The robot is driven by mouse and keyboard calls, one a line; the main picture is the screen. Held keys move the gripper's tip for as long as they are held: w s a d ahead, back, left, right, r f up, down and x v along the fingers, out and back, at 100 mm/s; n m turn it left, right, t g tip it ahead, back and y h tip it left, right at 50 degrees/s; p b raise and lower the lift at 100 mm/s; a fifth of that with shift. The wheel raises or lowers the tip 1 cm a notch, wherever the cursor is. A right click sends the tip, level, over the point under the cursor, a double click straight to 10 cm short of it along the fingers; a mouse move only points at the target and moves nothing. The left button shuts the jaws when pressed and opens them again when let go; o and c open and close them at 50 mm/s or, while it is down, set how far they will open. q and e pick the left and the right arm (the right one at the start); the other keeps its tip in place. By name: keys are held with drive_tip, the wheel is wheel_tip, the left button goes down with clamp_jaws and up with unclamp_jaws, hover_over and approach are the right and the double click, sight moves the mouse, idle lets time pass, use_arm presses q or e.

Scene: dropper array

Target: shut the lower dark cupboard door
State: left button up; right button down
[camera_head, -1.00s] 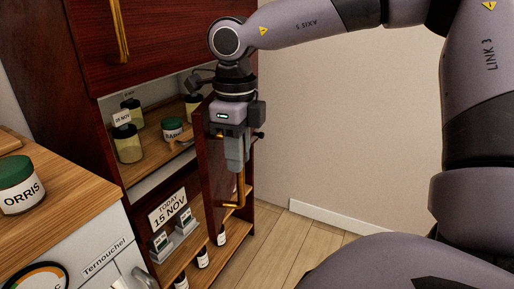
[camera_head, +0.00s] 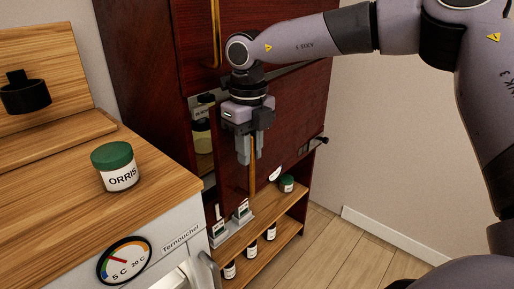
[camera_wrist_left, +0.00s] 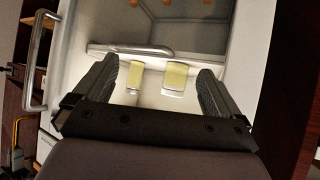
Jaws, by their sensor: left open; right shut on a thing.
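The lower dark cupboard door (camera_head: 290,112) is reddish-brown wood and stands partly open. A narrow gap at its left edge shows a pale jar (camera_head: 202,140) on the shelf behind. My right gripper (camera_head: 249,160) is in front of the door, shut on its upright brass handle (camera_head: 252,178); the fingers hide the handle's upper part. My left gripper (camera_wrist_left: 158,68) shows only in the left wrist view. Its two dark fingers are wide apart with nothing between them, in front of a white lit interior with two yellowish containers (camera_wrist_left: 135,70) beyond.
Open shelves below the door hold dark bottles (camera_head: 251,249), small date displays (camera_head: 241,208) and a green-lidded jar (camera_head: 287,183). At left, an ORRIS jar (camera_head: 115,167) stands on a wooden counter (camera_head: 60,195) above a white appliance with a dial (camera_head: 124,261). Floor (camera_head: 335,250) is clear at right.

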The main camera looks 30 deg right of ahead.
drive_tip(key=shift+w+d+r, duration=0.15)
drive_tip(key=shift+w+d, duration=0.05)
drive_tip(key=shift+d, duration=0.05)
drive_tip(key=c, duration=1.1)
unclamp_jaws()
drive_tip(key=shift+s+r+p, duration=0.1)
drive_tip(key=shift+r+p, duration=0.7)
drive_tip(key=shift+r, duration=2.75)
